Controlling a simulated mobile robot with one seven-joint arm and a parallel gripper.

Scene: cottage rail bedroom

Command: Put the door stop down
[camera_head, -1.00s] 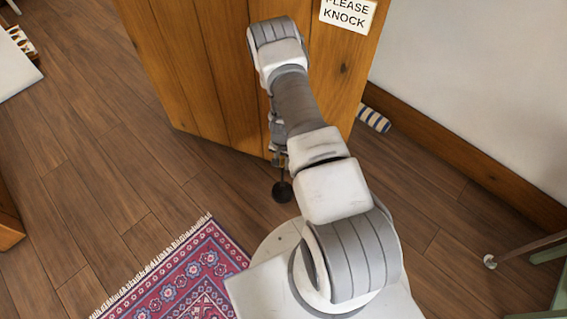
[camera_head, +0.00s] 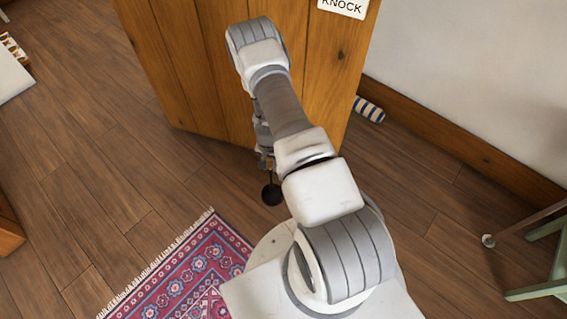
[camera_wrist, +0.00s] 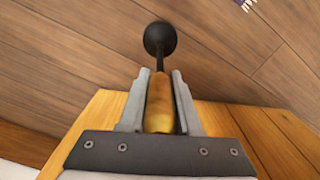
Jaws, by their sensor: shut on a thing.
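The door stop shows in the wrist view as a brass-coloured body (camera_wrist: 159,108) with a thin dark stem and a round black end (camera_wrist: 160,38). My gripper (camera_wrist: 159,88) is shut on the brass-coloured part, with a grey finger on each side. The black end points away from the gripper, over the wooden floor. In the head view the black end (camera_head: 272,195) shows below my gripper (camera_head: 266,163), in front of the door's lower edge. My arm hides part of the gripper there. I cannot tell whether the black end touches the floor.
A wooden door (camera_head: 205,75) with a sign (camera_head: 343,6) stands just behind my arm. A patterned fringed rug (camera_head: 190,270) lies at the front left. A blue-and-white striped roll (camera_head: 369,109) lies by the wall. A green-legged piece of furniture (camera_head: 540,270) is at right.

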